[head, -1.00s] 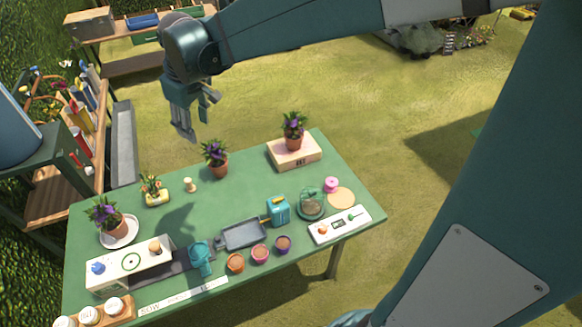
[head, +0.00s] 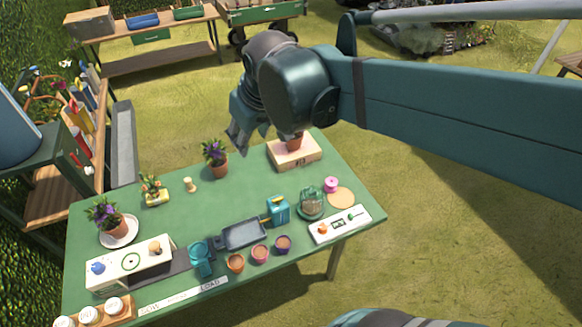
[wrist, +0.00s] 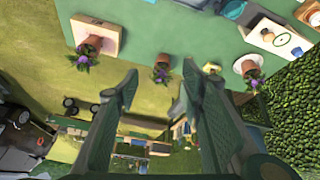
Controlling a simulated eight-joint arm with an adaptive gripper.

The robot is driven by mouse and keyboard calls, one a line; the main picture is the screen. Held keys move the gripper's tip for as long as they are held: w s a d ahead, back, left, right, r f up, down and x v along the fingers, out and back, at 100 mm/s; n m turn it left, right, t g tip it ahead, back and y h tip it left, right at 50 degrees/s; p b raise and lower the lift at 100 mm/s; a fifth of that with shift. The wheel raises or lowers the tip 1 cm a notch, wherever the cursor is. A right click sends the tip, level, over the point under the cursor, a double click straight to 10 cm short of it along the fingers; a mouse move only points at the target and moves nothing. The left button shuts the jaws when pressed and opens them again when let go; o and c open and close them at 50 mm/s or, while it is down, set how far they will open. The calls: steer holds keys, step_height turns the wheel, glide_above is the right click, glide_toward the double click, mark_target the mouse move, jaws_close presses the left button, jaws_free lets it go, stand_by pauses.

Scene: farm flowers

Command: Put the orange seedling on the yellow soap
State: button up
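A small leafy plant (head: 150,184) with reddish-orange touches stands on or in a yellow block (head: 157,199) at the table's back left. They look like the seedling and the soap, but are too small to be sure. The yellow block seems to show beyond the fingers in the wrist view (wrist: 210,68). Three purple-flowered plants in orange-brown pots are also in view: one on bare table (head: 217,164), one on a white plate (head: 113,222), one on a wooden box (head: 293,141), partly hidden by my arm. My gripper (wrist: 158,80) is open and empty, above the table's back edge (head: 240,138).
A pale peg (head: 190,185) stands between the yellow block and the middle potted plant. The table's middle is mostly clear.

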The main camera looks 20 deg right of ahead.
steer(key=s+d+f+m+t, duration=0.1)
steer(key=s+d+f, duration=0.1)
steer(key=s, duration=0.4)
steer(key=s+d+f+m, duration=0.2)
steer(key=s+d, duration=0.2)
steer(key=s, duration=0.2)
steer(key=shift+t+h, duration=0.3)
steer(key=shift+t, duration=0.1)
